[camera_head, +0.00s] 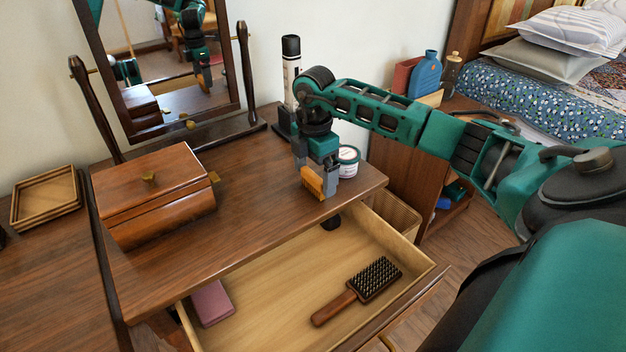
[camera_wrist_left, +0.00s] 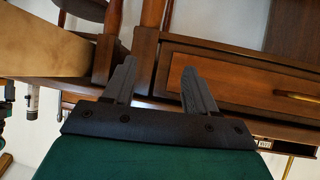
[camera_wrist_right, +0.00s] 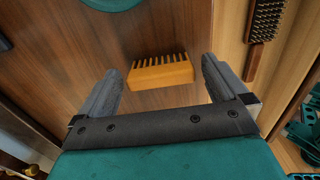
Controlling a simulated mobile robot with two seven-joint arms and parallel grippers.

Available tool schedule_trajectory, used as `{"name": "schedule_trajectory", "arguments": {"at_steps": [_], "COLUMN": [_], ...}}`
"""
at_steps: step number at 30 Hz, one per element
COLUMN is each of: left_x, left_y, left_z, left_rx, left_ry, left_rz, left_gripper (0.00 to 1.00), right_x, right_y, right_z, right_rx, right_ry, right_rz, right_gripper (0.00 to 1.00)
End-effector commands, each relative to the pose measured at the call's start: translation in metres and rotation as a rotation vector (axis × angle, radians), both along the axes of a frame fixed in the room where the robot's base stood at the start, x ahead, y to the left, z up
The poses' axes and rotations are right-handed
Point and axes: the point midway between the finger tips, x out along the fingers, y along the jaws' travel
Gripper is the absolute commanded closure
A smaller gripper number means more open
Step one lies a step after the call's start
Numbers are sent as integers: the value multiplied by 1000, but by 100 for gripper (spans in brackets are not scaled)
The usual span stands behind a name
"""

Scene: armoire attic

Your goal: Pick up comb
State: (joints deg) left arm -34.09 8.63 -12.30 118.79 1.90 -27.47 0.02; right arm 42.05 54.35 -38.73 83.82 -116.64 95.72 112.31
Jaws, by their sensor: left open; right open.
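The comb (camera_head: 312,183) is orange-yellow and lies on the wooden dresser top (camera_head: 245,197) near its right front part. In the right wrist view the comb (camera_wrist_right: 160,74) shows its dark-looking gaps between the teeth, pointing away from my gripper. My right gripper (camera_head: 316,172) is open and reaches down at the comb. In the right wrist view the comb appears between and ahead of the two fingers (camera_wrist_right: 162,84); I cannot tell whether they touch it. My left gripper (camera_wrist_left: 158,72) is open and empty, facing wooden furniture with a drawer; it is outside the head view.
An open drawer (camera_head: 265,290) below holds a hairbrush (camera_head: 358,291) and a pink item (camera_head: 211,302). A wooden box (camera_head: 155,190), a mirror, a tall bottle (camera_head: 291,75) and a white jar (camera_head: 348,160) stand on the dresser. The dresser's middle is clear.

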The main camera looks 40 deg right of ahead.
Motion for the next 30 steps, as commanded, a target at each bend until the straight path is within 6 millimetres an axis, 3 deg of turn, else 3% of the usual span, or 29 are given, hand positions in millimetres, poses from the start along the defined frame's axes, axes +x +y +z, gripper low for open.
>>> {"name": "schedule_trajectory", "arguments": {"at_steps": [8, 22, 30], "left_x": [2, 2, 1], "left_y": [0, 0, 0], "left_z": [0, -1, -2], "left_rx": [0, 1, 1], "left_ry": [-6, -3, -2], "left_rz": [-1, -1, -1], "left_gripper": [43, 43, 43], "right_x": [0, 0, 0], "right_y": [0, 0, 0], "right_z": [-8, -7, -6], "right_rx": [-1, 0, 0], "right_ry": [-2, -2, -3], "right_rz": [0, 0, 0], "right_gripper": [0, 44, 46]}}
